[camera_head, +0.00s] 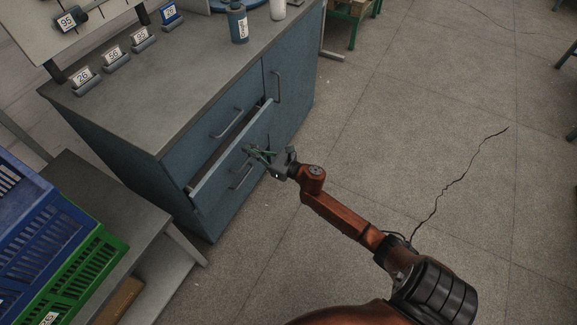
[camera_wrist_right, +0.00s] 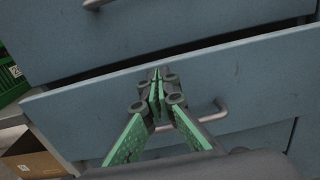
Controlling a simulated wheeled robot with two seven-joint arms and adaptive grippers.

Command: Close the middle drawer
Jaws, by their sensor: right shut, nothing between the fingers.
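The middle drawer (camera_head: 215,167) of the blue cabinet (camera_head: 125,150) stands slightly open, with a dark gap above its front. In the right wrist view, the drawer front (camera_wrist_right: 75,112) crosses the picture at a tilt, below the upper drawer. My right gripper (camera_head: 252,154) is shut and empty, its green fingertips at the drawer front. In the right wrist view the closed fingertips (camera_wrist_right: 156,84) overlap the upper part of the front; I cannot tell whether they touch it. A handle (camera_wrist_right: 213,110) shows just right of the fingers. My left gripper is not in view.
The upper drawer (camera_head: 213,130) and the side door (camera_head: 290,90) are shut. Labelled blocks and a blue bottle (camera_head: 238,22) stand on the cabinet top. Blue (camera_head: 50,215) and green (camera_head: 118,247) crates sit at the left on a low bench.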

